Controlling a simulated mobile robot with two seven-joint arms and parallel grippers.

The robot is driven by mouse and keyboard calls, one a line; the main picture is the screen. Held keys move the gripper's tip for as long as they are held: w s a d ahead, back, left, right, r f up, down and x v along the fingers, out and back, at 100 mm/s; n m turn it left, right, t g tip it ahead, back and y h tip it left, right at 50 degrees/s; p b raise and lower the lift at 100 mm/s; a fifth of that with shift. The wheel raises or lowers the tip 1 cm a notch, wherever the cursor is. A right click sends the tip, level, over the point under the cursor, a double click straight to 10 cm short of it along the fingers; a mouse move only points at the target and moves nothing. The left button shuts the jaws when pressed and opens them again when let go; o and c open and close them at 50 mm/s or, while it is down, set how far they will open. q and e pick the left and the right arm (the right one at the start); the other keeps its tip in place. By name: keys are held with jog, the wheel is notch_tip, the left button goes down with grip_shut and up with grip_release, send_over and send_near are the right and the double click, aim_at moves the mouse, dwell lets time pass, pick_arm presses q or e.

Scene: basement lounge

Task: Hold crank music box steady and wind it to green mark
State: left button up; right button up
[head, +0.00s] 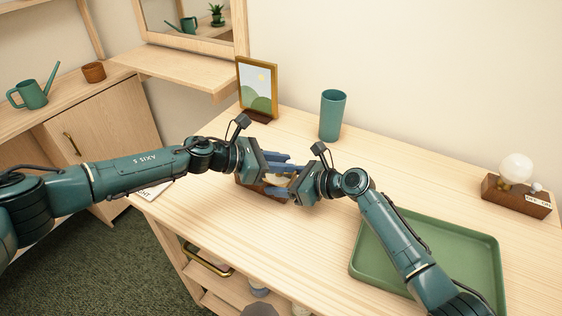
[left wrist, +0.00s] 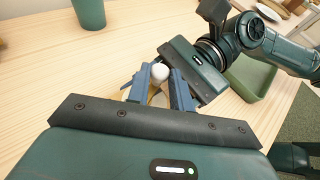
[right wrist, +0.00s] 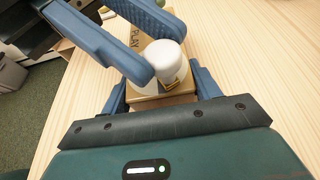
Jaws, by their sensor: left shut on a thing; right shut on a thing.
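The music box is a small wooden and gold box (right wrist: 160,98) with PLAY printed on its top, and it is also partly seen in the head view (head: 246,184) under my grippers. Its crank has a white knob (right wrist: 167,60), which also shows in the left wrist view (left wrist: 160,72). My left gripper (head: 290,164) reaches over the box from the left and is shut on the knob, with a finger on each side of it. My right gripper (head: 270,189) is shut on the box body from the right. I cannot see the green mark; fingers cover much of the top.
A green tray (head: 462,230) lies at the right of the wooden table (head: 215,225). A teal cup (head: 333,115) and a picture frame (head: 258,88) stand behind the box. A lamp on a wooden block (head: 515,193) is far right. Table between cup and lamp is clear.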

pick_arm(q)
jog(key=shift+n+t, duration=0.4)
jog(key=shift+t, duration=0.1)
grip_shut()
jog(key=n+t+y, duration=0.1)
jog(key=n+t, duration=0.1)
jog(key=d+n+t+y, duration=0.1)
jog(key=n+t+y, duration=0.1)
jog(key=shift+w+r+n+t, duration=0.1)
jog(key=shift+n+t, duration=0.3)
jog(key=n+t+y, duration=0.2)
jog(key=n, duration=0.1)
jog(key=n+t+y, duration=0.1)
jog(key=y, duration=0.1)
jog(key=shift+w+a, duration=0.1)
jog(key=shift+w, duration=0.15)
jog(key=shift+w+n+t+y, duration=0.2)
jog(key=shift+n+t+y, duration=0.3)
jog(key=shift+n+y, duration=0.95)
jog(key=shift+a+y, duration=0.15)
jog(key=shift+y, duration=0.1)
jog(key=o, duration=0.9)
grip_release()
jog(key=shift+s, duration=0.15)
jog(key=v, duration=1.1)
jog(key=shift+s, duration=0.35)
